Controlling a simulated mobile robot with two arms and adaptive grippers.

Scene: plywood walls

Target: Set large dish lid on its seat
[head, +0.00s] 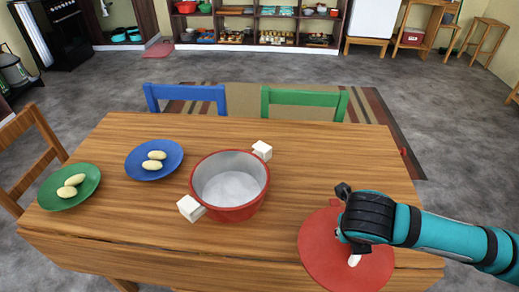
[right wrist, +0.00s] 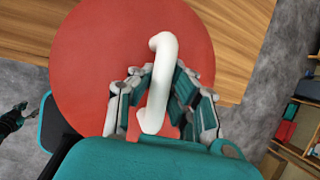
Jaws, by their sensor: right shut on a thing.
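The large dish is a red pot (head: 237,211) with a grey inside and two white block handles. It stands uncovered and upright on the table. The large red lid (head: 318,252) is to its right, at the table's front edge, apart from the pot. My right gripper (head: 351,240) is over the lid and shut on its white handle (right wrist: 160,75); the lid (right wrist: 85,50) fills much of the right wrist view. I cannot tell whether the lid touches the table. What seems to be my left gripper (right wrist: 14,117) shows small at the left edge there, its fingers unclear.
On the wooden table (head: 130,225), a blue plate (head: 135,165) and a green plate (head: 50,190) hold pale oval pieces left of the pot. Blue (head: 186,93) and green (head: 304,97) chairs stand behind the table. The tabletop between pot and lid is clear.

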